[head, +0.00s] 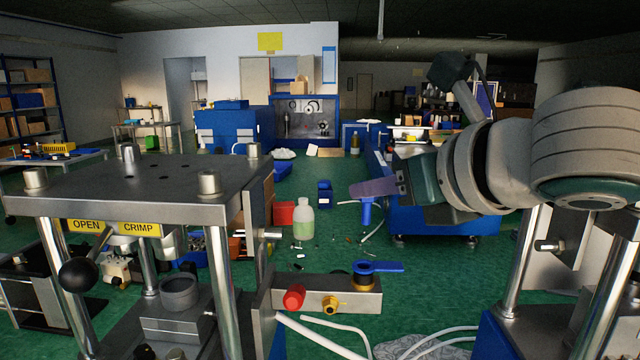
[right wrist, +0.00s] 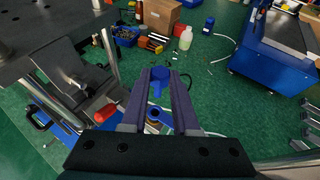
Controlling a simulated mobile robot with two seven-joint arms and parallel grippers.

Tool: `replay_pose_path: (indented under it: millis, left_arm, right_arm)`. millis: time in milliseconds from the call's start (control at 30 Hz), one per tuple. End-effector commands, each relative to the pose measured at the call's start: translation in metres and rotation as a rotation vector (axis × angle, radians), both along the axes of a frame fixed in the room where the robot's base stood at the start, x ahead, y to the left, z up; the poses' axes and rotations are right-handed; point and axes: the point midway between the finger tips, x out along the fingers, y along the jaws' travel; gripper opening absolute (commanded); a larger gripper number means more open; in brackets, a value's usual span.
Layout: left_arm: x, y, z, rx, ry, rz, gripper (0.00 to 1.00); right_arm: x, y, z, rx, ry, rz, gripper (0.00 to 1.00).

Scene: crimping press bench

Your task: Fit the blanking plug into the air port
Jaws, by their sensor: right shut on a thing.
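My right gripper (head: 362,189) is shut on a blue plug (head: 367,212) with a round head and a narrower stem pointing down. In the right wrist view the plug (right wrist: 158,84) sits between the fingertips (right wrist: 160,75). A grey manifold block (head: 344,303) sticks out to the right of the press. On its top is a round port (head: 363,267) with a dark opening, a brass collar and a blue lever (head: 382,266). The plug hangs above this port in the picture, apart from it. The port also shows in the right wrist view (right wrist: 152,115). My left gripper is out of view.
A red knob (head: 293,297) and a brass fitting (head: 330,304) are on the manifold's front. The press (head: 130,188) with its steel posts stands at the left. White hoses (head: 330,333) run below the manifold. A green-filled bottle (head: 303,220) stands behind.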

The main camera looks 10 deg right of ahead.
Motion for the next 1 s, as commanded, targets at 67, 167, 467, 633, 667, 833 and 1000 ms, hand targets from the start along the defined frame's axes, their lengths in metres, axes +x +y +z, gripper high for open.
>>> replay_pose_path:
  millis: [67, 167, 467, 633, 667, 833, 1000]
  left_arm:
    - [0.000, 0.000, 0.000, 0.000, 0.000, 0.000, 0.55]
    - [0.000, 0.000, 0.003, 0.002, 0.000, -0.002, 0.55]
    - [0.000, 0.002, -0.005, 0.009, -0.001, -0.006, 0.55]
    - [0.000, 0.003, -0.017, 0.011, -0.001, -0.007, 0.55]
    - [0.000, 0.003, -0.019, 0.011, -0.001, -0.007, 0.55]
    - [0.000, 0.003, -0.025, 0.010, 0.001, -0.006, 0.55]
    - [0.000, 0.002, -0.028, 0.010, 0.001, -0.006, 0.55]
  right_arm:
    - [0.000, 0.000, 0.000, 0.001, 0.000, 0.000, 0.00]
    - [0.000, 0.000, 0.002, 0.000, 0.001, -0.001, 0.00]
    - [-0.002, 0.000, -0.021, 0.000, 0.002, -0.002, 0.00]
    - [-0.001, 0.000, -0.038, 0.000, 0.001, -0.004, 0.00]
    - [-0.001, 0.000, -0.041, 0.000, 0.001, -0.004, 0.00]
    - [-0.001, 0.000, -0.052, 0.000, 0.000, -0.002, 0.00]
    - [-0.002, 0.000, -0.057, 0.000, 0.000, -0.002, 0.00]
